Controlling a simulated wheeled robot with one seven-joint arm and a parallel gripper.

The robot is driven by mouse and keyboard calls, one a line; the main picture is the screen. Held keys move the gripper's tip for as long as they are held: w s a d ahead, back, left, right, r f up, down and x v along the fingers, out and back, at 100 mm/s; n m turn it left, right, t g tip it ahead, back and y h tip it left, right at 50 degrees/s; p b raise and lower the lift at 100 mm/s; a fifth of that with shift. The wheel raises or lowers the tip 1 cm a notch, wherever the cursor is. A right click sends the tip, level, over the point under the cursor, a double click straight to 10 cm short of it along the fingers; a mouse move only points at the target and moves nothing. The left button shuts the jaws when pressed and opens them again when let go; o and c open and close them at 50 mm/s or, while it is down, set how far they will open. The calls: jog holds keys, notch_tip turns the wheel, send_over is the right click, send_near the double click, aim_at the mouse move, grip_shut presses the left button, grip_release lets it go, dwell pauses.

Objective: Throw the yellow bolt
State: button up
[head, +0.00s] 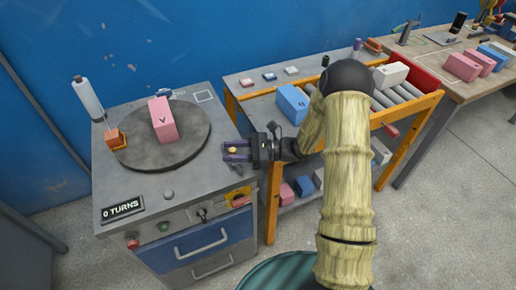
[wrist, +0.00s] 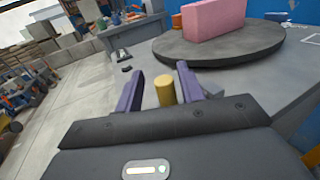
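The yellow bolt (wrist: 165,92) shows in the wrist view as a short yellow cylinder standing between my gripper's two purple fingers. In the head view its yellow top (head: 233,150) shows between the fingers, near the right edge of the grey machine cabinet (head: 180,188). My gripper (head: 227,151) is open around it. In the wrist view there is a gap between the left finger and the bolt, and a narrower one on the right. The bolt's lower part is hidden behind the gripper body.
A round turntable (head: 190,145) carries a pink block (head: 161,120) marked V, just left of my gripper. A white bottle (head: 87,97) stands by an orange block (head: 115,138). A sign (head: 122,209) reads 0 TURNS. A roller bench (head: 431,101) is at the right.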

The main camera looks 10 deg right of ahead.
jog(key=s+d, duration=0.2)
jog(key=d, duration=1.5)
jog(key=shift+d+b, duration=0.2)
jog(key=shift+b, duration=0.1)
jog(key=s+a+r+n+g+h, duration=0.1)
jog(key=s+a+n+g+h, duration=0.25)
jog(key=s+n+h, duration=1.15)
notch_tip(320, 180, up, 19)
jog(key=n+t+h+p, duration=0.3)
jog(key=n+t+p, duration=0.1)
jog(key=p, duration=1.1)
jog(key=shift+w+f, duration=0.15)
jog(key=shift+w, duration=0.1)
